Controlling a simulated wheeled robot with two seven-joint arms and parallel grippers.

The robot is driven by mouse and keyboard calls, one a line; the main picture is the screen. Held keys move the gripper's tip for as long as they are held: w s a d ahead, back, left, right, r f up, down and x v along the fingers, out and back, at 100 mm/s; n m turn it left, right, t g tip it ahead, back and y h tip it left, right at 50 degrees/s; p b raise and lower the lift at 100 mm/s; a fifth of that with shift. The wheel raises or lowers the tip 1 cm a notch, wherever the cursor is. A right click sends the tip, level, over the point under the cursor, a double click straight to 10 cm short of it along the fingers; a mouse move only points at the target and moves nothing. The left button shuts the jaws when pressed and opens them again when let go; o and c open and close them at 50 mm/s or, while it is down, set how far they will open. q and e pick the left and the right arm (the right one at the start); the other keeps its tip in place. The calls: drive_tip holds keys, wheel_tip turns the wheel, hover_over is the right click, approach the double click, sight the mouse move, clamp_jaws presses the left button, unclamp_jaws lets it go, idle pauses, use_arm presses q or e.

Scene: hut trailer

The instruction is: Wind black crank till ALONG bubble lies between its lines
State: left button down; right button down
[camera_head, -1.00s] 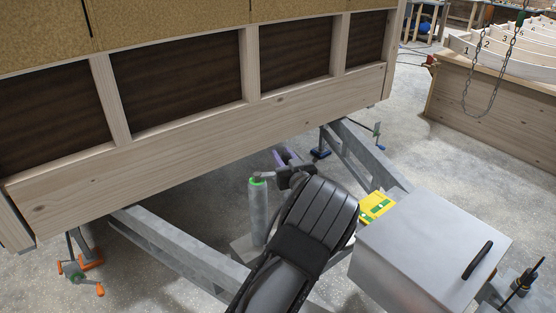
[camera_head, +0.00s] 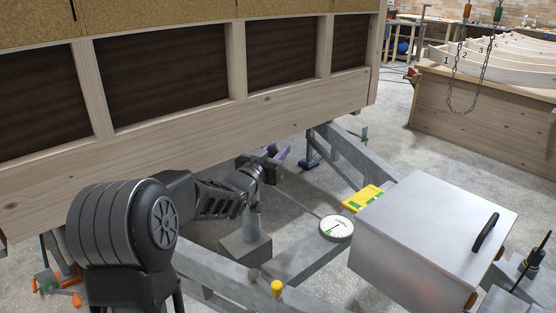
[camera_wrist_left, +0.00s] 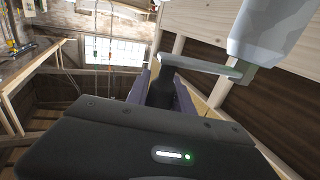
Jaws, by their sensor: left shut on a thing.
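My left gripper (camera_head: 272,158) is shut on the black crank (camera_wrist_left: 160,92), whose upright grip shows between the purple fingers (camera_wrist_left: 188,93) in the left wrist view. A flat grey crank arm (camera_wrist_left: 200,66) runs from this grip to the pale post head (camera_wrist_left: 268,35). My right gripper is out of view.
A round white dial (camera_head: 337,228) sits on the drawbar (camera_head: 300,258). The grey box (camera_head: 425,235) stands at right, and a yellow-topped knob (camera_head: 277,288) is in front. The wooden hut wall (camera_head: 200,140) is close behind the gripper. An orange crank (camera_head: 70,298) is at lower left.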

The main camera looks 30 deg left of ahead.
use_arm(q)
drive_tip(key=shift+s+m+h+b, duration=0.4)
drive_tip(key=shift+m+h, duration=0.1)
drive_tip(key=shift+h, duration=0.3)
drive_tip(key=c, duration=1.1)
unclamp_jaws()
drive_tip(key=s, duration=0.7)
drive_tip(key=shift+s+d, duration=0.2)
drive_tip(key=shift+s, duration=0.2)
